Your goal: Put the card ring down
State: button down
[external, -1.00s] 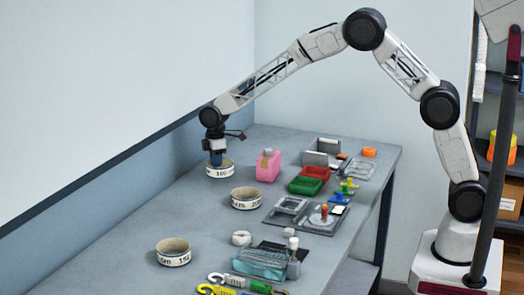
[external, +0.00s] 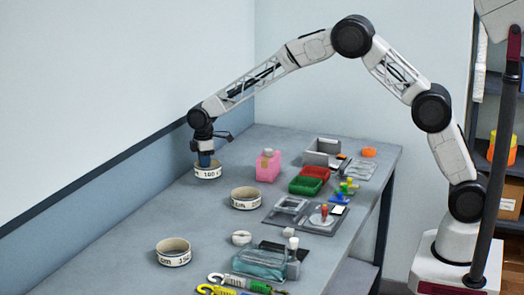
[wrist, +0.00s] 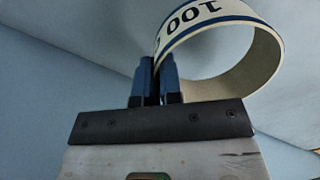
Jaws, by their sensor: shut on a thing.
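A short, wide card ring (external: 208,174), pale with dark lettering that reads like 100, is in my gripper (external: 205,162) near the wall side of the table in the external view. In the wrist view my gripper (wrist: 154,76) has its blue fingers close together on the near left part of the band, and the card ring (wrist: 235,86) extends to the right of them. The ring looks near the tabletop, but I cannot tell whether it touches it.
Two similar rings stand on the table (external: 120,268), one in the middle (external: 246,199) and one nearer (external: 173,253). A pink dispenser (external: 267,166) and green tray (external: 306,185) are to the right. Free tabletop lies between the held ring and the nearer ring.

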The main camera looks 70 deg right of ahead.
jog(key=shift+f, duration=1.45)
jog(key=shift+f, duration=0.15)
jog(key=c, duration=1.3)
grip_release()
notch_tip(320, 180, up, 11)
jog(key=shift+r, duration=0.65)
jog(key=shift+s, duration=0.1)
